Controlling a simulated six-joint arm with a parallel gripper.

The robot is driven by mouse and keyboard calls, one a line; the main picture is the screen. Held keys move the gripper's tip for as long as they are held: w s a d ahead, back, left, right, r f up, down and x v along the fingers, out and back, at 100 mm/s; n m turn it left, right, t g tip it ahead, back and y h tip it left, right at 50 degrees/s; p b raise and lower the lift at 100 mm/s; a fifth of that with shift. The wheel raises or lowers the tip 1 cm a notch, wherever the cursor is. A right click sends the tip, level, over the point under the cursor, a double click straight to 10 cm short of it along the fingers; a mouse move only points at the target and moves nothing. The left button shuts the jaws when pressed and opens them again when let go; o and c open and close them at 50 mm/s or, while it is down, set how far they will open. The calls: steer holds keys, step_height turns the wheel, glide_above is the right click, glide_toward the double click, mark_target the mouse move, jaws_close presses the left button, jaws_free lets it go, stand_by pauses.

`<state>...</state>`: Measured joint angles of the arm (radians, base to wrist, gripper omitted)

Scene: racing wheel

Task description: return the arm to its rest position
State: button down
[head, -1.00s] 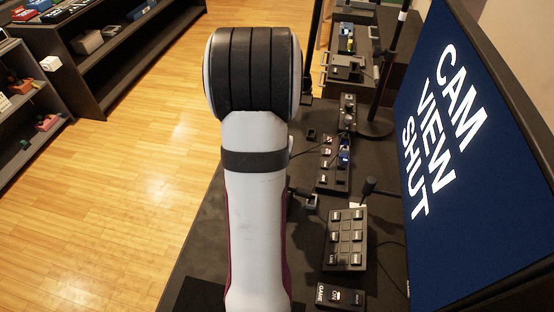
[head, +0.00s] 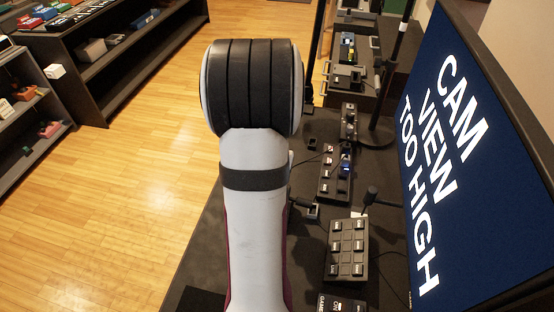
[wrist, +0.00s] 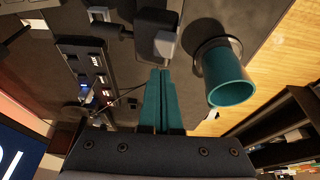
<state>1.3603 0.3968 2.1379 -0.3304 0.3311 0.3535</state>
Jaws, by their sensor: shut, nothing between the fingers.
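My gripper (wrist: 160,78) shows in the wrist view as two teal fingers pressed together, with nothing between them. The fingertips point toward a small grey and white device (wrist: 160,40) on the dark bench; I cannot tell the gap to it. A teal cup-like holder (wrist: 229,80) is to the right of the fingers, apart from them. In the head view my arm (head: 252,190) rises upright through the middle of the picture, and its gripper is hidden there.
A large screen (head: 440,160) reading "CAM VIEW TOO HIGH" stands at the right. A button box (head: 347,249) and a longer switch panel (head: 336,170) lie on the dark bench, with cables around. Dark shelves (head: 95,65) are at the left, across open wooden floor (head: 130,200).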

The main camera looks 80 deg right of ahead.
steer(key=d+r+v, duration=0.1)
steer(key=d+v, duration=0.1)
steer(key=v, duration=0.8)
steer(key=w+a+n+t+y, duration=0.1)
steer(key=w+a+n, duration=0.4)
steer(key=w+a, duration=0.75)
steer(key=s+a+n+y, duration=0.2)
steer(key=s+a+n, duration=0.1)
steer(key=a, duration=1.1)
steer(key=s+a+r+n+g+y, duration=0.1)
steer(key=s+a+n+y, duration=0.1)
steer(key=a, duration=1.3)
steer(key=shift+s+r+n+y, duration=0.15)
steer(key=shift+s+n+y, duration=0.15)
steer(key=shift+s+n, duration=0.7)
